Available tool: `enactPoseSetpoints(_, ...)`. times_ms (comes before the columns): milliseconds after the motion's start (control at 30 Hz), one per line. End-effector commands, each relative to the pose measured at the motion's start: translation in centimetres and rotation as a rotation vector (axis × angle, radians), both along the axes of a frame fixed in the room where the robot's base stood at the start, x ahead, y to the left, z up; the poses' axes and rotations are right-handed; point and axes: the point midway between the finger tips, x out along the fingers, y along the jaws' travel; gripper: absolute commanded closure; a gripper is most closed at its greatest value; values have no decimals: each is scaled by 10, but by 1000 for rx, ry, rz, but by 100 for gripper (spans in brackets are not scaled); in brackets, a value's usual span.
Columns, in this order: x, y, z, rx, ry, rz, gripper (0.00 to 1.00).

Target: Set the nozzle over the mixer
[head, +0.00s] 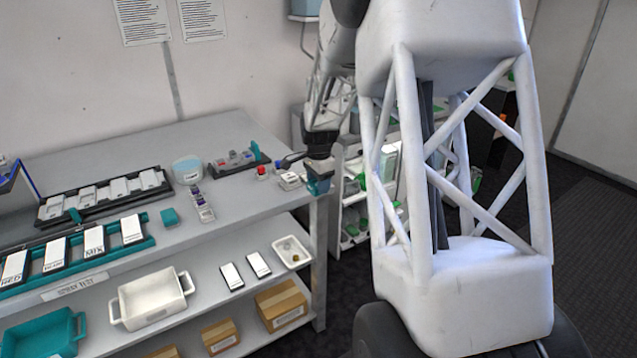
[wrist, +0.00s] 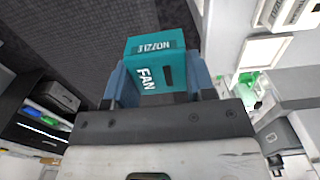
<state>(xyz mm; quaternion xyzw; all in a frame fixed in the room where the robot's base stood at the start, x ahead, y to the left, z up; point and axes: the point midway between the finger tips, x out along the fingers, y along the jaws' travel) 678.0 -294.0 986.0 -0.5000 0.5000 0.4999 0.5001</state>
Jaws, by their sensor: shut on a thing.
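My gripper (head: 319,164) is near the right end of the grey workbench, in the head view. It is shut on a teal block-shaped nozzle (wrist: 155,62), with the word FAN on one face and partly readable nozzle lettering on another. The blue fingers hold it from both sides in the wrist view. In the head view the nozzle (head: 318,186) shows small below the gripper, by the bench corner. I cannot tell for sure which thing is the mixer; a dark and teal device with red parts (head: 239,160) stands on the bench, left of the gripper.
A red button (head: 263,172) and a small white device (head: 290,181) are close left of the gripper. A round pale-blue container (head: 187,170) and a rack of white-topped modules (head: 105,192) stand farther left. A shelf with green items (head: 353,228) is behind the gripper.

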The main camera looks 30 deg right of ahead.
Motion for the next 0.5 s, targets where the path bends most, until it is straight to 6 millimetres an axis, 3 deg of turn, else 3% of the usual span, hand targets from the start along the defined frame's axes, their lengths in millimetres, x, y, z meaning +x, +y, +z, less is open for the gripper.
enactPoseSetpoints(267,7,0,2,0,0,0,72)
enactPoseSetpoints(500,34,4,9,0,-1,1,72)
